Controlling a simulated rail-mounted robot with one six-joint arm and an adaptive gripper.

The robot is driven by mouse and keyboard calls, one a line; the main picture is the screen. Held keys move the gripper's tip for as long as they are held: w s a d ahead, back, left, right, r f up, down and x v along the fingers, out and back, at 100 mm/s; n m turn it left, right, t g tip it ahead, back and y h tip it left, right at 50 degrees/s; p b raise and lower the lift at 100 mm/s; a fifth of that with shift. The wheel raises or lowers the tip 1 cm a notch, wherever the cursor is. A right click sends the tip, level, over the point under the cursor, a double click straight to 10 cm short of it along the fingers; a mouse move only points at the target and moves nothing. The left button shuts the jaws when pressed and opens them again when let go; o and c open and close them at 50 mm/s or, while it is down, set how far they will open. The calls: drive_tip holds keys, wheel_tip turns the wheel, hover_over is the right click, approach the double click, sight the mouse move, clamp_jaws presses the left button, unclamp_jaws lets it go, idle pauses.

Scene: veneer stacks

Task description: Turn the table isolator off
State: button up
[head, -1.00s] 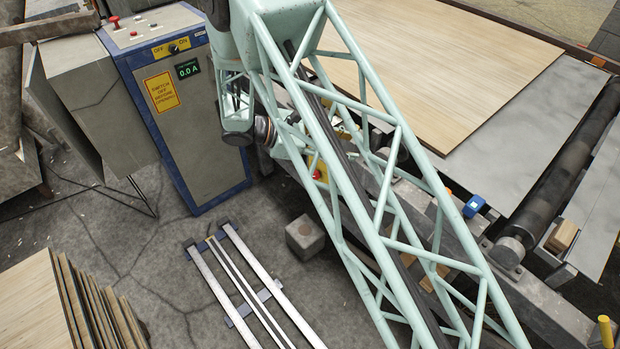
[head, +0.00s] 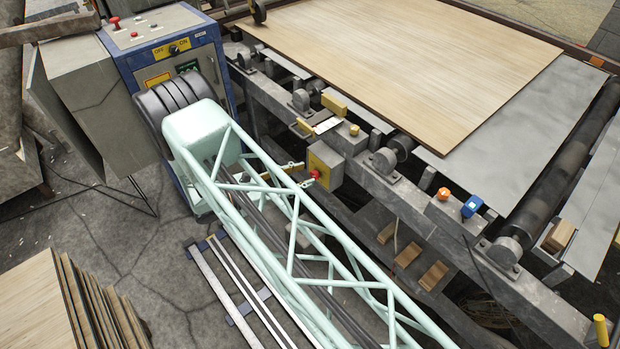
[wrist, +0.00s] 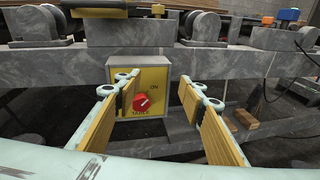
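The table isolator is a small yellow-faced grey box (head: 326,166) on the side of the roller table frame, with a red rotary knob (head: 316,174). In the wrist view the red knob (wrist: 141,103) sits low on the yellow plate, between the words ON and TABLE. Its pale mark seems to point up and right, towards ON. My gripper (wrist: 160,84) is open and empty, its yellow-padded fingers spread either side of the box, with the knob left of centre between them. The knob looks ahead of the fingers, apart from them.
A blue and grey cabinet (head: 133,60) with its own OFF/ON switch (head: 174,50) stands at the back left, partly behind my arm. Veneer sheets (head: 85,310) are stacked front left.

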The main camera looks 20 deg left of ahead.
sight(316, 174)
drive_tip(key=s+a+f+n+t+y, duration=0.2)
drive_tip(key=s+a+f, duration=0.3)
drive_tip(key=f, duration=0.3)
drive_tip(key=shift+a+f+n+t+p, duration=0.3)
drive_tip(key=shift+a+n+t, duration=0.15)
drive_tip(key=shift+n+t, duration=0.2)
drive_tip(key=b+x, duration=0.1)
drive_tip(key=x, duration=1.2)
drive_tip(key=shift+w+d, duration=0.25)
drive_tip(key=shift+c, duration=0.9)
drive_tip(key=c, duration=0.7)
